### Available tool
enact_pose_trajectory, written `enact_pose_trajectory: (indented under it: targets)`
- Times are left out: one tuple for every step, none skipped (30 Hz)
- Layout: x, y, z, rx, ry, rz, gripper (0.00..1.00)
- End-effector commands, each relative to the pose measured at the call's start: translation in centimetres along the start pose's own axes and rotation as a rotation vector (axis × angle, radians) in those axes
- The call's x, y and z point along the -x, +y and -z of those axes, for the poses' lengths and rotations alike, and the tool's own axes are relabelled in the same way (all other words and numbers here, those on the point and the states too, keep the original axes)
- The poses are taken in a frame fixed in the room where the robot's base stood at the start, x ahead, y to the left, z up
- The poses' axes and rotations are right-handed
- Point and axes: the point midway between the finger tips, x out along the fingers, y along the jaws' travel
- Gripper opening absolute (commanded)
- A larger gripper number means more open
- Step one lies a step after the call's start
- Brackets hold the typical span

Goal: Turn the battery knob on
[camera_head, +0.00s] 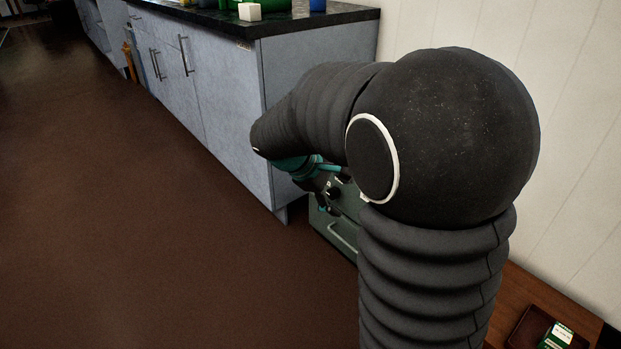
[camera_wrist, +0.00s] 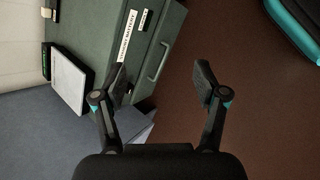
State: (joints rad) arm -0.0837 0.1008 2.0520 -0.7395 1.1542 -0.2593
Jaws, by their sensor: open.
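A green metal cabinet (camera_wrist: 105,32) fills the upper left of the wrist view. Its front carries white labels (camera_wrist: 128,36), one apparently ending in "BATTERY", and a metal bar handle (camera_wrist: 158,62). In the head view the cabinet (camera_head: 347,236) shows low beside the counter, largely hidden by my arm. I cannot make out the battery knob clearly; the left finger covers part of the cabinet front near the label. My gripper (camera_wrist: 160,76) is open and empty, its left finger over the cabinet front and its right finger over the floor. It is small and partly hidden in the head view (camera_head: 326,188).
A blue-grey counter (camera_head: 225,90) with a dark top stands beside the cabinet. A wooden surface with a dark tray (camera_head: 527,329) and a green-and-white box (camera_head: 557,337) is at lower right. Brown floor (camera_head: 140,230) is open to the left. A pale wall (camera_head: 575,110) bounds the right.

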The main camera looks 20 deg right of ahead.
Motion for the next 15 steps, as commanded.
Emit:
enact_pose_trajectory:
  targets:
    - [-1.0,0.7,1.4,0.057,-0.042,-0.022,0.72]
    - [-1.5,1.2,2.1,0.088,-0.066,-0.039,0.72]
    - [-2.2,1.8,3.0,0.132,-0.096,-0.060,0.72]
    - [-2.6,2.3,3.7,0.163,-0.118,-0.077,0.72]
    - [-3.2,2.7,4.5,0.195,-0.142,-0.093,0.72]
    - [-3.9,3.2,5.5,0.239,-0.172,-0.115,0.72]
    - [-4.4,3.6,6.3,0.271,-0.194,-0.132,0.72]
    - [-5.0,3.9,7.0,0.302,-0.217,-0.148,0.72]
    - [-5.7,4.4,8.1,0.345,-0.246,-0.170,0.72]
    - [-6.2,4.7,8.9,0.377,-0.269,-0.187,0.72]
    - [-6.8,5.0,9.8,0.408,-0.291,-0.204,0.72]
    - [-7.5,5.3,10.9,0.451,-0.319,-0.226,0.72]
    - [-8.1,5.5,11.8,0.482,-0.341,-0.243,0.72]
    - [-8.7,5.6,12.7,0.513,-0.363,-0.261,0.72]
    - [-9.5,5.8,13.8,0.557,-0.391,-0.284,0.72]
